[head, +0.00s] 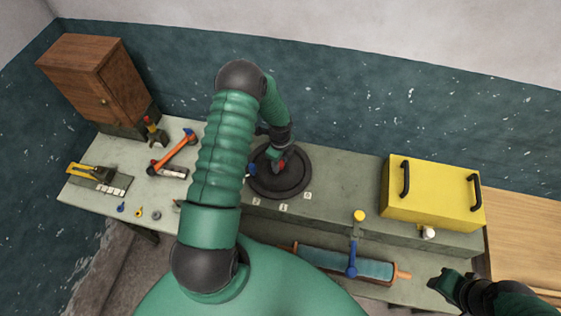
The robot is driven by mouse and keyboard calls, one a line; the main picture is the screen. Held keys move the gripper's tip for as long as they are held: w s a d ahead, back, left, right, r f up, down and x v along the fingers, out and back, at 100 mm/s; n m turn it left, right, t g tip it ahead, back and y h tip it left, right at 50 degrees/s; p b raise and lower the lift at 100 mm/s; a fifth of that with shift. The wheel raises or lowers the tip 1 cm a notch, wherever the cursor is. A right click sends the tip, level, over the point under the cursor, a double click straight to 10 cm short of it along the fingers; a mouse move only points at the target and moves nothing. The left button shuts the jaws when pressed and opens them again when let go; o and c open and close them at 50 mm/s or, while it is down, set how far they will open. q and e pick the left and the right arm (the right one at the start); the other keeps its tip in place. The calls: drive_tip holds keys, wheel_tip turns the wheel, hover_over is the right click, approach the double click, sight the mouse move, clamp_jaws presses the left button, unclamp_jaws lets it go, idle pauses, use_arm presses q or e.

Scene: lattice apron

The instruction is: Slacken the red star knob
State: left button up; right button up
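A small red part, which looks like the red star knob (283,166), shows at the middle of a round black disc (297,184) on the workbench. My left gripper (276,160) comes down from above and is right at the red part, covering much of it. I cannot tell whether its fingers touch or close on the knob. My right gripper (447,284) is low at the right, apart from the disc, over the bench's front right. Its finger opening is too small to make out.
Number tags (283,206) lie before the disc. A yellow box (432,196) with black handles stands to the right. A blue-handled roller device (345,262) is at the front. Tools, including an orange hammer (176,150), and a wooden cabinet (95,80) are at the left.

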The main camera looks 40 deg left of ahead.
use_arm(q)
drive_tip(key=shift+c, duration=1.1)
drive_tip(key=shift+a, duration=0.2)
drive_tip(key=shift+c, duration=1.2)
drive_tip(key=shift+a, duration=0.25)
drive_tip(key=shift+c, duration=0.7)
use_arm(e)
drive_tip(key=shift+s+a+r, duration=0.1)
drive_tip(key=shift+s+a, duration=0.05)
drive_tip(key=shift+a, duration=0.15)
drive_tip(key=shift+d, duration=0.15)
